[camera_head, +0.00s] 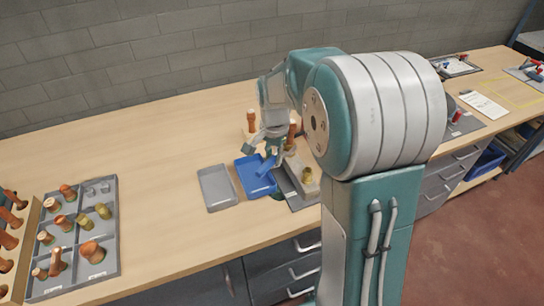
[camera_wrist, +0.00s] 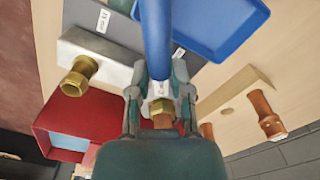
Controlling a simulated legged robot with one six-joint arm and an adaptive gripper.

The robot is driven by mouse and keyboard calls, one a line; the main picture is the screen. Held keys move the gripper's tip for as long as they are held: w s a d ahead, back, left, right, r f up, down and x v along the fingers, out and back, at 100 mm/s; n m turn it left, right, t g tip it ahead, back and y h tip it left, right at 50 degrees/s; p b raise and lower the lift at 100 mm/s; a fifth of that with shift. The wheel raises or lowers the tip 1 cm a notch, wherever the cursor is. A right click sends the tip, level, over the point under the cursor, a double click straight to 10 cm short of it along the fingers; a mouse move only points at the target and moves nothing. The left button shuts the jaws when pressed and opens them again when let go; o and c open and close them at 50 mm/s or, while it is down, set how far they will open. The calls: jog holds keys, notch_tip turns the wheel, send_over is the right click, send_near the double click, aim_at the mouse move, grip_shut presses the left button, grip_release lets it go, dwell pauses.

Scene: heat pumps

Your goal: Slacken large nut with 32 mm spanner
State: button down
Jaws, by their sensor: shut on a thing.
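A blue-handled spanner (camera_wrist: 157,38) is between the fingers of my gripper (camera_wrist: 160,78) in the wrist view, its handle running to the top edge. In the head view the blue spanner (camera_head: 267,166) slants down from my gripper (camera_head: 270,146), over the blue tray. A brass hex nut (camera_wrist: 162,106) on a copper fitting shows between my fingers, beyond the spanner. Whether the spanner's jaw touches or fits around this nut cannot be told. Another brass fitting (camera_wrist: 78,76) stands on a pale block at left; it shows in the head view (camera_head: 307,174).
A blue tray (camera_head: 249,182) and an empty grey tray (camera_head: 217,187) lie left of the fixture. A compartment tray (camera_head: 112,240) of copper and brass fittings is at far left. A red box (camera_wrist: 45,128) and a copper fitting (camera_wrist: 267,117) flank my gripper. The bench's middle left is clear.

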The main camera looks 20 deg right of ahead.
jog(key=shift+w+d, duration=0.4)
jog(key=shift+d, duration=0.3)
dwell(0.4)
jog(key=shift+s+d+n, duration=0.4)
jog(key=shift+n, duration=0.65)
jog(key=shift+s+d+n, duration=0.35)
jog(key=shift+s+n, duration=0.05)
jog(key=shift+n, duration=0.65)
jog(key=shift+s+d+n, duration=0.3)
jog(key=shift+d+n, duration=0.2)
jog(key=shift+n, duration=0.55)
jog(key=shift+s+d+n, duration=0.25)
jog(key=shift+d+n, duration=0.25)
jog(key=shift+n, duration=0.55)
jog(key=shift+s+d+n, duration=0.1)
jog(key=shift+d+n, duration=0.15)
jog(key=shift+n, duration=0.55)
jog(key=shift+d, duration=0.1)
jog(key=shift+d+n, duration=0.2)
jog(key=shift+n, duration=0.5)
